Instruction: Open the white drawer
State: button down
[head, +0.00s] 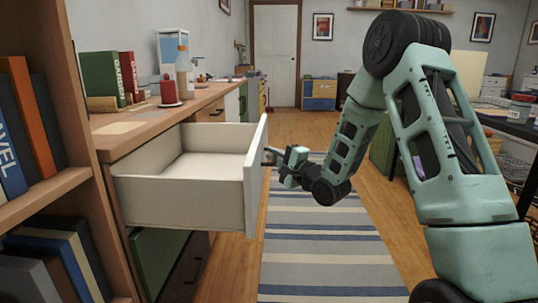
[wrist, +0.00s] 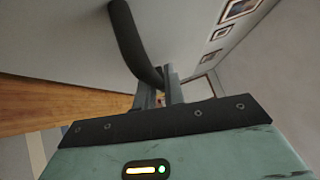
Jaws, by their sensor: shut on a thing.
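The white drawer (head: 185,200) is pulled well out of the wooden counter at the left in the head view. Its inside looks empty. Its white front panel (head: 256,180) faces right, toward my arm. My gripper (head: 272,158) is at the outer side of that panel, near its upper part. In the wrist view a dark curved handle (wrist: 133,45) stands out from the white panel (wrist: 60,35). My gripper's fingers (wrist: 168,88) are shut on the handle's near end.
The counter top (head: 150,115) holds books (head: 103,80), a bottle (head: 184,75) and a red candle (head: 168,90). A bookshelf (head: 35,190) stands close at the left. A green drawer (head: 158,260) lies below the white one. A striped rug (head: 320,240) covers open floor.

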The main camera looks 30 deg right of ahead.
jog(key=c, duration=1.5)
grip_release()
jog(key=shift+s+d+f+p, duration=0.4)
jog(key=shift+s+p, duration=1.2)
jog(key=shift+s, duration=1.25)
jog(key=shift+s+d+f+p, duration=0.4)
jog(key=shift+s+p, duration=1.25)
jog(key=shift+s, duration=1.2)
jog(key=shift+s+d+f+p, duration=0.4)
jog(key=shift+s+p, duration=1.2)
jog(key=shift+s, duration=1.25)
jog(key=shift+w, duration=0.1)
